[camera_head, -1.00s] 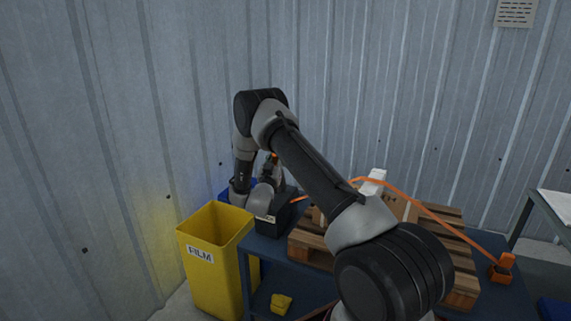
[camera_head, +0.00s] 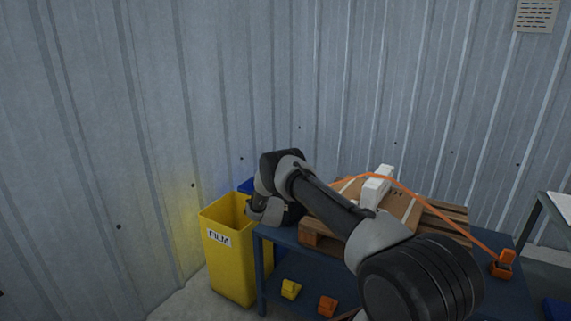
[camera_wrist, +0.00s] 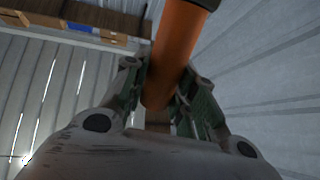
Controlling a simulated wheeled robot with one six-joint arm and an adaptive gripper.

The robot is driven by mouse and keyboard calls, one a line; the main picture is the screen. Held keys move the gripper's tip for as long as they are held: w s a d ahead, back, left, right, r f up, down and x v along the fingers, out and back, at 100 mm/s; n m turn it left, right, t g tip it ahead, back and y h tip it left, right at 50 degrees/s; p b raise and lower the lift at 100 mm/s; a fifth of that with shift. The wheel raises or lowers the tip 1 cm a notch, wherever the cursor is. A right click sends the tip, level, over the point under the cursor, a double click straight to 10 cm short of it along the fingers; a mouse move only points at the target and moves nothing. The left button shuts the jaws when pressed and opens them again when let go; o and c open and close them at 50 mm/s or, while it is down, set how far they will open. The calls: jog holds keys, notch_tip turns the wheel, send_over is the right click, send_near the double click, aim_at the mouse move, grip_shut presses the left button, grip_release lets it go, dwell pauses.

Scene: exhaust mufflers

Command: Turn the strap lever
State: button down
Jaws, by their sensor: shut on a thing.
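The strap lever (camera_wrist: 173,50) is an orange rod with a dark end, seen close up in the wrist view. It lies between the green-padded fingers of my gripper (camera_wrist: 158,84), which is shut on it. In the head view my arm hides the gripper and the lever. An orange strap (camera_head: 425,202) runs over the load on a wooden pallet (camera_head: 318,238) and down to an orange fitting (camera_head: 502,267) at the table's right side.
A blue table (camera_head: 283,236) carries the pallet, with a white block (camera_head: 376,188) on its load. A yellow FILM bin (camera_head: 231,262) stands left of the table. Small yellow (camera_head: 290,289) and orange (camera_head: 327,306) pieces sit on the lower shelf. Corrugated walls close in behind.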

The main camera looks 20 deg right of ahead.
jog(key=c, duration=1.1)
grip_release()
jog(key=shift+d, duration=0.1)
jog(key=shift+c, duration=0.2)
jog(key=shift+f, duration=0.15)
jog(key=s+a, duration=0.8)
jog(key=s, duration=0.2)
jog(key=shift+f, duration=0.2)
jog(key=shift+s, duration=0.1)
